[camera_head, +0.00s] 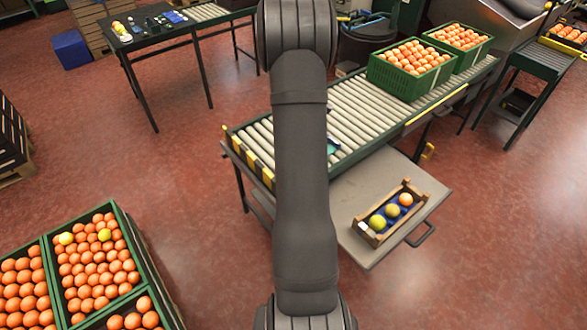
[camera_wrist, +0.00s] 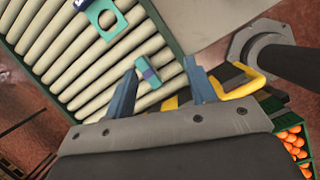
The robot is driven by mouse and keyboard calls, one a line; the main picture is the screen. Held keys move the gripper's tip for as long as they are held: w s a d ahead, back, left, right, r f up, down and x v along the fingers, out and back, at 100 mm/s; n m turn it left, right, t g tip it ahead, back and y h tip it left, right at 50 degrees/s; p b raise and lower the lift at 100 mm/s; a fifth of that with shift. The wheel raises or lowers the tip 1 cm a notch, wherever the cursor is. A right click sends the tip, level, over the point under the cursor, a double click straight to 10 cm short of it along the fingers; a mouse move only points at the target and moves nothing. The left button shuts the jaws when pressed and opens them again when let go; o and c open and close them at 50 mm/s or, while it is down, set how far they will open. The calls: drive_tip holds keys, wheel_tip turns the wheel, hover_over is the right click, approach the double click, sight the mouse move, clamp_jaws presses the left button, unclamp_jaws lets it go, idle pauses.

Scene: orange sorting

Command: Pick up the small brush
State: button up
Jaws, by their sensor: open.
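In the wrist view, a small teal piece with a purple band (camera_wrist: 148,72), which looks like the small brush, shows over the pale rollers. My gripper (camera_wrist: 160,67) is open, with its two blue-grey fingers apart. The piece appears in the gap between the fingertips, nearer the left finger, and nothing is visibly gripped. I cannot tell how far beyond the fingertips it lies. In the head view my arm covers the middle and hides my gripper; a teal thing (camera_head: 333,147) shows partly beside the arm on the rollers.
A teal plate with a round hole (camera_wrist: 110,22) lies on the rollers (camera_wrist: 62,50). The roller conveyor (camera_head: 362,108) carries green crates of oranges (camera_head: 411,85) at its far end. A small wooden crate with fruit (camera_head: 388,236) sits on a grey shelf (camera_head: 360,185). A dark table (camera_head: 150,46) stands far left.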

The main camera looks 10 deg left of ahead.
drive_tip(key=s+a+f+n+t, duration=0.15)
drive_tip(key=a+n, duration=0.25)
drive_tip(key=a, duration=0.6)
drive_tip(key=x, duration=1.1)
drive_tip(key=shift+s+f, duration=0.15)
drive_tip(key=shift+f, duration=0.35)
drive_tip(key=shift+x, duration=3.1)
drive_tip(key=shift+a, duration=0.15)
drive_tip(key=c, duration=1.1)
